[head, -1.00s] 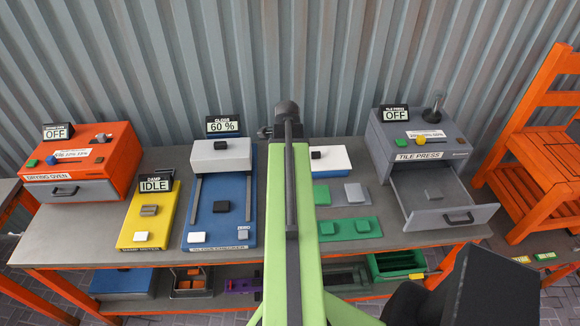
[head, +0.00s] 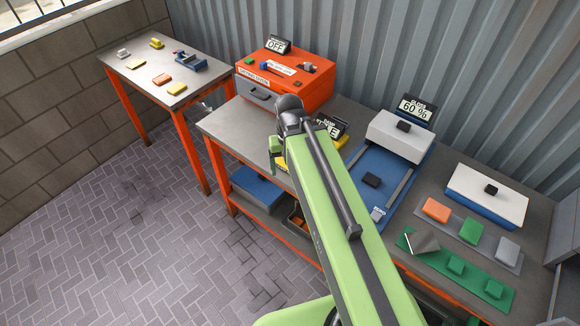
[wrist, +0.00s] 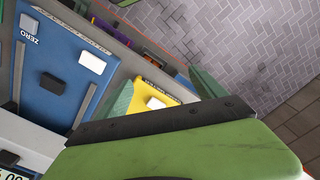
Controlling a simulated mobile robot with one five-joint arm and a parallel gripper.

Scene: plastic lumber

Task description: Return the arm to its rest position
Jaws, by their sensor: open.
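My green arm (head: 345,205) reaches from the bottom of the head view up toward the oven side of the bench. My gripper (wrist: 163,88) is open, with its two green fingers apart and nothing seen between them but the yellow meter (wrist: 160,90) beyond. In the head view only a small green part at the arm's far end shows, and the arm covers most of the yellow meter. In the wrist view the gripper hangs over the bench's front edge, with the floor beyond.
The orange drying oven (head: 285,80), blue slide device (head: 385,165) and white-topped box (head: 487,195) stand on the grey bench (head: 235,125). Orange, green and grey tiles lie at right. A side table (head: 150,70) holds small blocks. Paved floor (head: 110,220) is open at left.

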